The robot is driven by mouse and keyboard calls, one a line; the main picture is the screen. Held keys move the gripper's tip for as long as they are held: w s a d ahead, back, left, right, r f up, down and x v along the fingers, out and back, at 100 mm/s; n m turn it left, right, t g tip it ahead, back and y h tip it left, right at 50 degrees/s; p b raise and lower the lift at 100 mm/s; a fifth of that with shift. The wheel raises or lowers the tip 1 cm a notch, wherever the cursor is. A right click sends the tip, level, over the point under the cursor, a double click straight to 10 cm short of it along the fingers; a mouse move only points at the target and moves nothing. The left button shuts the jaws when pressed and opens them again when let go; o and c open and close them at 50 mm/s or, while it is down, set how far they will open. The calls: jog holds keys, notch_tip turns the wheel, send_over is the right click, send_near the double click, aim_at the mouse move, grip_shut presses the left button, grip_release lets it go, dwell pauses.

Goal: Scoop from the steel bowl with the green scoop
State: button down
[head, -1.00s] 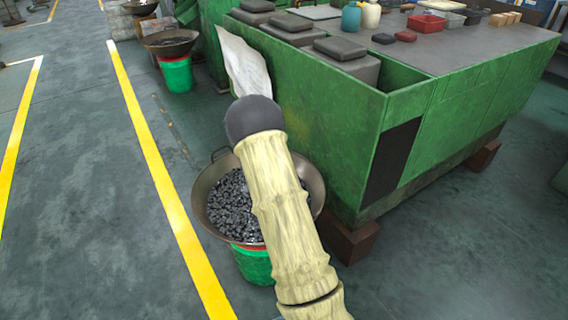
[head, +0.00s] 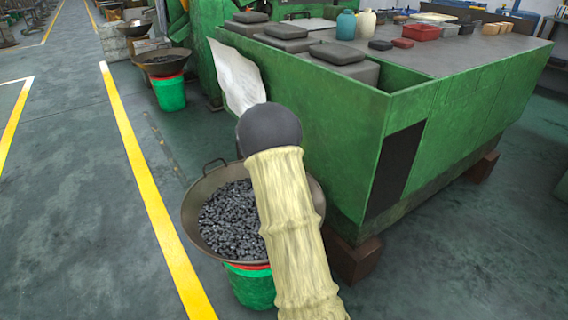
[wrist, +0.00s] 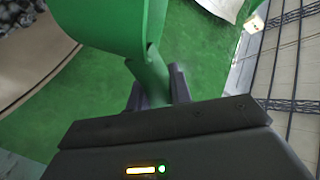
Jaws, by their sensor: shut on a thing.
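The steel bowl (head: 192,222) rests on a green bucket (head: 250,288) in the head view and holds many small dark pieces (head: 232,218). Part of the bowl's rim (wrist: 40,82) shows at the left of the wrist view. The green scoop (wrist: 112,22) fills the top of the wrist view, its handle running down between my gripper's fingers (wrist: 158,88). My gripper is shut on that handle. The scoop's inside is not visible. In the head view my arm covers the bowl's right part and hides the gripper and scoop.
A green machine bench (head: 340,140) stands close right of the bowl, with a white sheet (head: 236,76) hanging at its corner. Another bowl (head: 162,64) on a green bucket stands farther back. Open floor with a yellow line (head: 150,200) lies to the left.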

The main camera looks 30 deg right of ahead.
jog(key=w+a+f+b, duration=0.25)
jog(key=f+b, duration=0.75)
jog(key=f, duration=0.5)
notch_tip(320, 180, up, 14)
jog(key=s+d+m+p, duration=0.1)
jog(key=m+p, duration=0.1)
jog(key=p, duration=0.6)
jog(key=shift+s+d+f+y, duration=0.15)
jog(key=shift+s+f+y, duration=0.05)
jog(key=shift+s+y, duration=0.2)
dwell(0.4)
jog(key=shift+f, duration=0.1)
dwell(0.6)
